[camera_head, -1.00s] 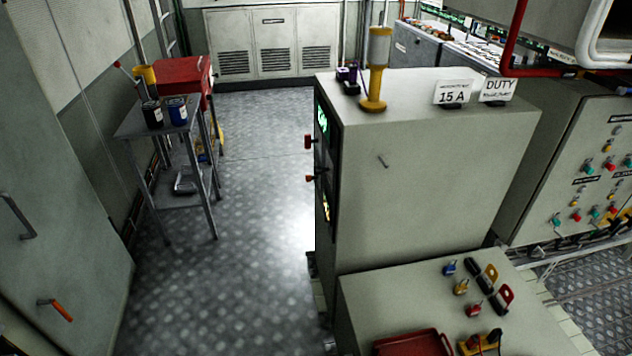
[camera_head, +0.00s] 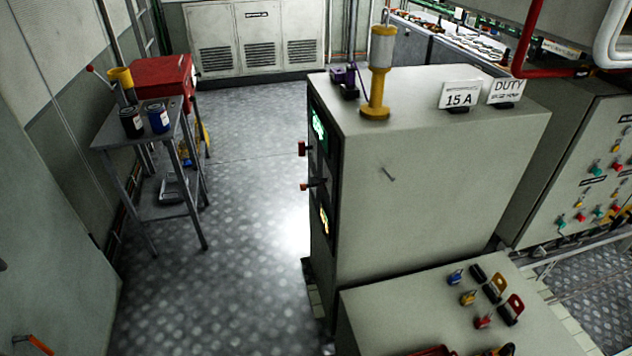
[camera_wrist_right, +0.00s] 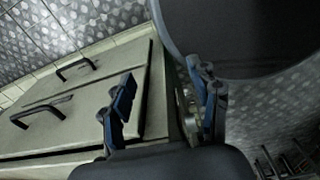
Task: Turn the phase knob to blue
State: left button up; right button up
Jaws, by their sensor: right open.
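A grey-green cabinet (camera_head: 440,170) stands in the middle of the head view. Its narrow panel face is seen at a steep angle, with green and amber lit displays. I cannot tell which is the phase knob, and no blue mark is readable there. My right gripper (camera_wrist_right: 160,100) is open and empty in the right wrist view, with drawers behind it. Neither gripper shows in the head view.
A metal stand (camera_head: 150,145) with cans and a red box (camera_head: 162,77) are at the left. A lower console (camera_head: 430,310) with coloured padlocks is in front of the cabinet. Clear patterned floor (camera_head: 235,200) lies between stand and cabinet. Drawers with black handles (camera_wrist_right: 75,68) show in the wrist view.

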aim_at(315, 180)
jog(key=z, duration=0.45)
jog(key=i+j+z, duration=0.1)
jog(key=z, duration=0.3)
jog(key=j+z, duration=0.2)
jog(key=z, duration=0.25)
jog(key=i+j+z, duration=0.1)
jog(key=j+z, duration=0.2)
jog(key=j, duration=0.35)
jog(key=j+z, duration=0.3)
jog(key=j, duration=0.4)
jog(key=j+z, duration=0.3)
jog(key=j, duration=0.35)
jog(key=k+j+z, duration=0.3)
jog(key=j, duration=0.35)
jog(key=i+j, duration=0.05)
jog(key=i, duration=0.05)
